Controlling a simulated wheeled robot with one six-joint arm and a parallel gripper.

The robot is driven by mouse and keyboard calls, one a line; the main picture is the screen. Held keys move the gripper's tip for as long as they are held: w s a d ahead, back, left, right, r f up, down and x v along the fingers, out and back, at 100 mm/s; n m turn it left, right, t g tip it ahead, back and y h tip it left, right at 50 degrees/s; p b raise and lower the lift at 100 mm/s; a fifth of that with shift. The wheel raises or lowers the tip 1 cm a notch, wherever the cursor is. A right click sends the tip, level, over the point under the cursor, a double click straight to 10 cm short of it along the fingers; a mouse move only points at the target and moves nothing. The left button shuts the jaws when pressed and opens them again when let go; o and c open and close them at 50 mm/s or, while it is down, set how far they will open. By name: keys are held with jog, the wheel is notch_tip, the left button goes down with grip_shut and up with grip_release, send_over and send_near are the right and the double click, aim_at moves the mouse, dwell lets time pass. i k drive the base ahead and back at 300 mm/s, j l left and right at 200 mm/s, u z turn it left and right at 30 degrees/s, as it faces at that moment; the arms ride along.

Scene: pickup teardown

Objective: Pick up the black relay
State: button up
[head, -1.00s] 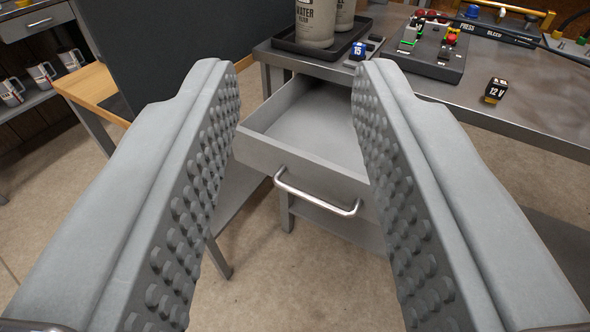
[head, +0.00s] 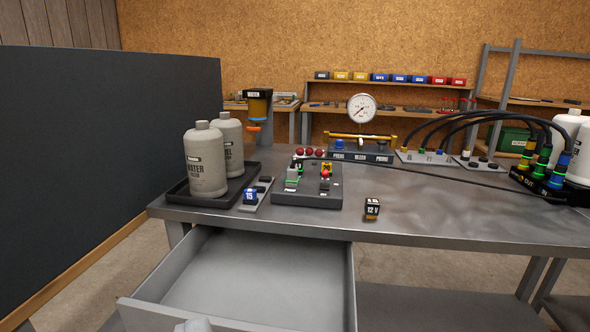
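The black relay (head: 372,208) is a small dark cube with a white "12 V" label and a yellowish underside. It stands on the steel bench (head: 455,200) near the front edge, right of the drawer, with nothing touching it. A small pale grey shape shows at the bottom edge, over the drawer's front rim.
The open, empty drawer (head: 255,275) juts out below the bench. Left of the relay are a black switch box (head: 305,197), a blue "15" block (head: 250,196) and a tray (head: 178,196) with two bottles. A gauge stand (head: 360,155) is behind.

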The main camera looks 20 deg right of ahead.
aim_at(300, 164)
jog(key=i+l+z, duration=0.15)
jog(key=i, duration=0.25)
jog(key=i+l+z, duration=0.1)
jog(key=i+l, duration=0.15)
jog(key=i+l+z, duration=0.15)
jog(key=i, duration=0.35)
